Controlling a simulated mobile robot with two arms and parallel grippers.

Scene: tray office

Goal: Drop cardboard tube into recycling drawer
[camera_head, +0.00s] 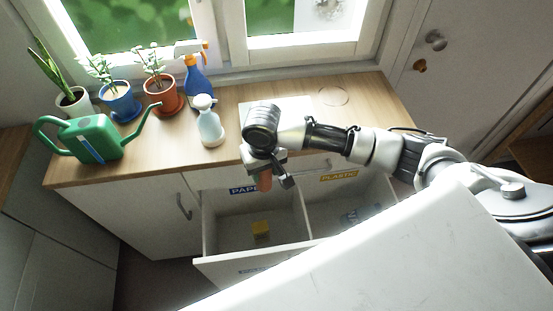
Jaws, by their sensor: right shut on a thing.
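My right gripper (268,178) points down over the open recycling drawer (225,263). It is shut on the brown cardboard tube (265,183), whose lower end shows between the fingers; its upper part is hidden. The tube hangs above the left compartment, in front of the "PAPER" label (241,190), which it partly covers. The right compartment carries a "PLASTIC" label (339,175). A small yellow item (261,230) lies in the left compartment. Bluish clear items (358,215) lie in the right one. My left gripper is not in view.
The wooden counter (160,170) behind the drawer holds a green watering can (92,140), potted plants (121,102), a white spray bottle (208,125) and a blue one (197,85). A cabinet handle (184,207) sticks out left of the drawer.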

